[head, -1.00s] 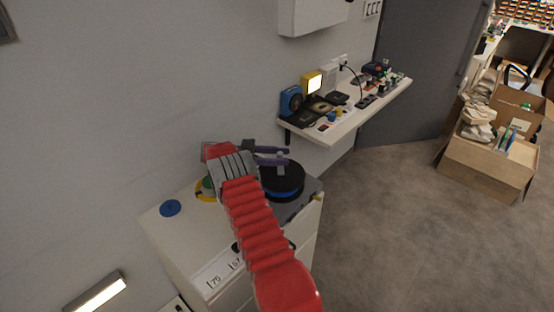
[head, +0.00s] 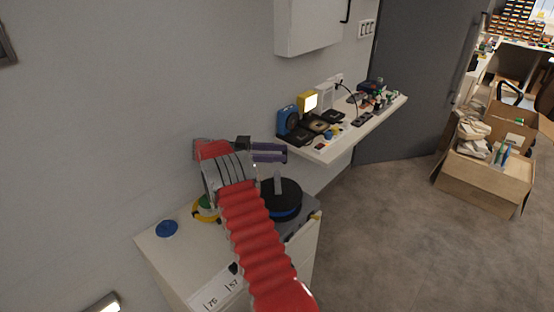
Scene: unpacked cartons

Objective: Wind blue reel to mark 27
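The reel (head: 283,207), a black disc with a blue band below its top, sits on a grey base on the white cabinet (head: 165,253). A short grey upright handle (head: 277,183) stands on its top. My gripper (head: 286,153), with dark purple fingers, is above the reel and handle, apart from both. Its fingers look slightly parted, with nothing seen between them. My red arm hides part of the cabinet top and the reel's left side. I cannot make out a mark 27 on the reel.
A blue disc (head: 167,229) and a yellow ring (head: 205,210) lie on the cabinet's left. A wall shelf (head: 328,155) with a lit yellow lamp (head: 308,102) and small items is behind right. An open carton (head: 480,183) stands on the floor; floor between is clear.

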